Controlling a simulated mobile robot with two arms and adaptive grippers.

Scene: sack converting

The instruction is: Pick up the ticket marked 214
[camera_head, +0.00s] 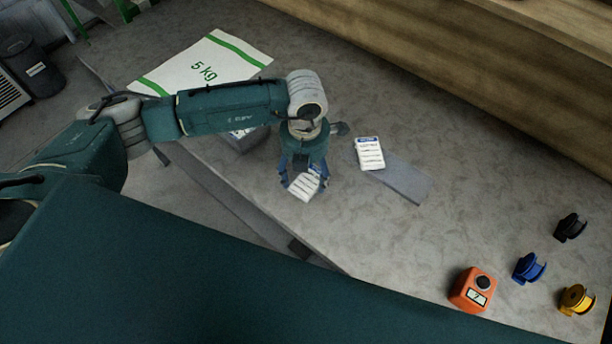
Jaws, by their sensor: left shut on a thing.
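A white ticket with a blue part (305,186) is between the fingers of my left gripper (303,182), which is shut on it. The print on it is too small to read, so I cannot tell its number. A second white ticket with a blue header (369,153) lies to the right, partly on a flat grey strip (405,180). Its number is also unreadable. My right gripper is not in view.
A white 5 kg sack (225,58) lies flat behind my left arm. An orange counter (473,290) and black (569,227), blue (529,267) and yellow (576,299) spools stand at the right. The worktop between is clear. A wooden wall (500,70) bounds the back.

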